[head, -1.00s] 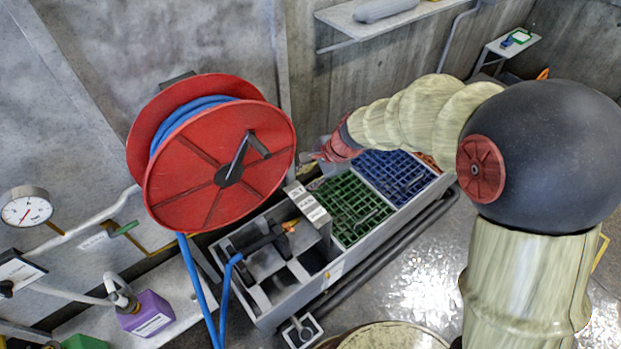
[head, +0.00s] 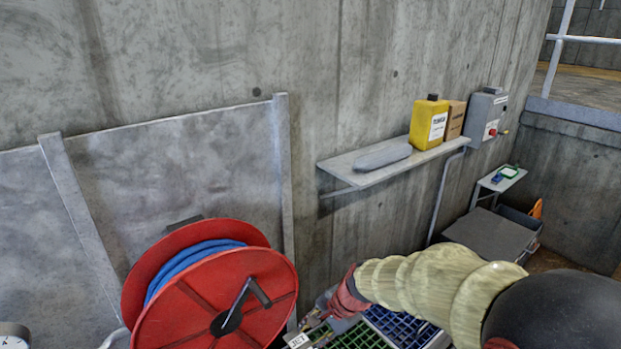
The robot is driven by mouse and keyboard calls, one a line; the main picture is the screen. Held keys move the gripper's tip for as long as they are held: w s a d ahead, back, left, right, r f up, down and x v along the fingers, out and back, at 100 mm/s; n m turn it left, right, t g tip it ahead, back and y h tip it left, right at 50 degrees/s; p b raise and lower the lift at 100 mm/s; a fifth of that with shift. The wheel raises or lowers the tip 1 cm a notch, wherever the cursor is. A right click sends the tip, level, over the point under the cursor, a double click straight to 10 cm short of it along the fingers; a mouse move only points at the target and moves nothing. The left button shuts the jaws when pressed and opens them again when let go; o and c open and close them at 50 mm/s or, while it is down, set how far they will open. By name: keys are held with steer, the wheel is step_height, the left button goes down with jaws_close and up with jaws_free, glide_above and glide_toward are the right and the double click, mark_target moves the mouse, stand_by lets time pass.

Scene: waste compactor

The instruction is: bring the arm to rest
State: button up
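My arm (head: 425,290) comes in from the lower right in the head view, with pale segmented links leading to a red wrist part (head: 347,298). My gripper (head: 318,320) is small and partly hidden at the wrist's far end, just right of the red hose reel and above the grid trays. I cannot make out its fingers or whether it holds anything.
A red reel with blue hose (head: 215,290) stands close left of my gripper. Below are a green grid tray (head: 360,337) and a blue grid tray (head: 400,325). A wall shelf (head: 350,172) bears a grey object, a yellow canister (head: 428,122) and a brown box.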

steer(key=s+d+r+n+t+h, duration=0.1)
steer(key=s+d+r+n+h, duration=0.1)
steer(key=s+d+r+n, duration=0.3)
steer(key=s+d+r+n+t+h, duration=0.2)
steer(key=s+d+r+n, duration=0.3)
steer(key=s+d+r, duration=0.7)
steer(key=s+d, duration=0.1)
steer(key=s, duration=0.4)
steer(key=shift+s+r+h, duration=0.3)
steer(key=shift+s+r, duration=0.1)
steer(key=shift+d, duration=0.1)
